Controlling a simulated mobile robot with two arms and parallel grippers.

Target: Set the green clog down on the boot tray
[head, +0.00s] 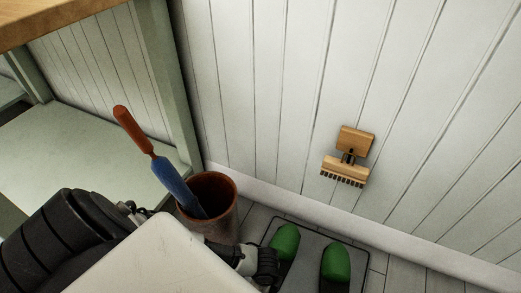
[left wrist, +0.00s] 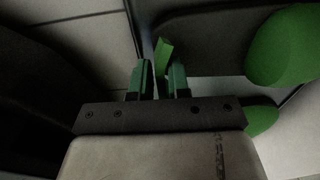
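Two green clogs show in the head view, the left clog (head: 285,242) and the right clog (head: 335,264), side by side over the dark boot tray (head: 312,250). My left gripper (head: 262,268) is low beside the left clog, partly hidden by my own arm. In the left wrist view its two fingers (left wrist: 160,82) are close together around a narrow green piece (left wrist: 163,54), which looks like the clog's heel end. A large green toe (left wrist: 285,45) lies to the right, and another green part (left wrist: 261,117) is partly hidden. Whether the left clog touches the tray is unclear. My right gripper is not in view.
A brown pot (head: 222,205) holding a blue-and-orange-handled tool (head: 160,160) stands left of the tray. Pale green shelving (head: 90,140) is at the left. Bare floor (head: 400,275) lies right of the tray.

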